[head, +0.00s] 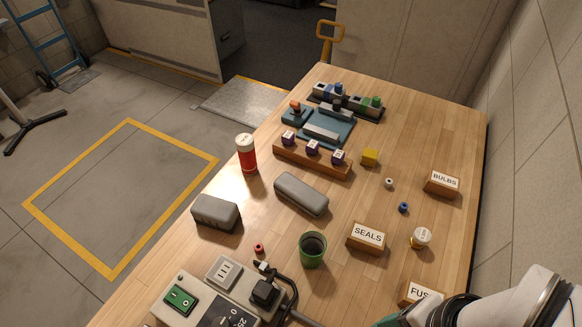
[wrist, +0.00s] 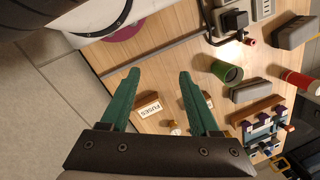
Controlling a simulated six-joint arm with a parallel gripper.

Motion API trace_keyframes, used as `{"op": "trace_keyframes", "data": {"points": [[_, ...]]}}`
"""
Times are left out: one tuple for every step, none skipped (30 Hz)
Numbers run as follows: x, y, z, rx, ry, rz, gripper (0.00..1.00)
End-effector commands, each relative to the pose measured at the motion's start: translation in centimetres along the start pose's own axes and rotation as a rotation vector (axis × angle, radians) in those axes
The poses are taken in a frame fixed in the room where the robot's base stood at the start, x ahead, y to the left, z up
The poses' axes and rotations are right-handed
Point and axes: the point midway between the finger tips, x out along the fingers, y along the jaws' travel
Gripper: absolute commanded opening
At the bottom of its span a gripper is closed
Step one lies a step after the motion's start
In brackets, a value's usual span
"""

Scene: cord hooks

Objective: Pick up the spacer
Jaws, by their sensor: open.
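Three small ring-like pieces lie on the wooden table: a pale grey one (head: 389,183), a blue one (head: 403,207) and a red one (head: 259,249). I cannot tell for certain which is the spacer. The red ring also shows in the wrist view (wrist: 251,42), beside the power box. My gripper (wrist: 159,74) has its two green fingers spread apart with nothing between them. It hangs above the table near the FUSES block (wrist: 149,107), apart from all the rings. In the head view only part of it shows, at the bottom right.
A green cup (head: 313,250), a grey case (head: 301,195), the SEALS block (head: 366,238), a white-lidded jar (head: 421,238) and the BULBS block (head: 442,184) stand around the rings. A power box (head: 219,300) with a cord is at the front left.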

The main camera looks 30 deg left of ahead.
Motion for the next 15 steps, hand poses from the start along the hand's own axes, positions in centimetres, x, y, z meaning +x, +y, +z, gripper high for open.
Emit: {"op": "trace_keyframes", "data": {"points": [[-0.2, -0.6, -0.4, -0.021, -0.002, 0.006, 0.62], [-0.4, -1.4, -0.9, -0.047, -0.005, 0.015, 0.62], [-0.7, -3.1, -1.9, -0.099, -0.01, 0.033, 0.62], [-0.8, -5.0, -2.7, -0.149, -0.011, 0.048, 0.62], [-0.7, -7.3, -3.5, -0.205, -0.012, 0.066, 0.62], [-0.1, -10.9, -4.1, -0.285, -0.008, 0.089, 0.62], [0.6, -13.7, -4.2, -0.342, -0.004, 0.103, 0.62], [1.5, -16.4, -4.0, -0.397, 0.0, 0.116, 0.62], [2.9, -19.9, -3.2, -0.468, 0.009, 0.13, 0.62], [4.1, -22.3, -2.3, -0.514, 0.014, 0.139, 0.62], [5.3, -24.4, -1.3, -0.558, 0.02, 0.145, 0.62], [6.8, -26.6, 0.2, -0.607, 0.026, 0.151, 0.62], [7.7, -28.0, 1.2, -0.638, 0.032, 0.154, 0.62], [8.6, -29.0, 2.1, -0.661, 0.035, 0.156, 0.62], [9.4, -29.9, 3.0, -0.685, 0.039, 0.158, 0.62]]}}
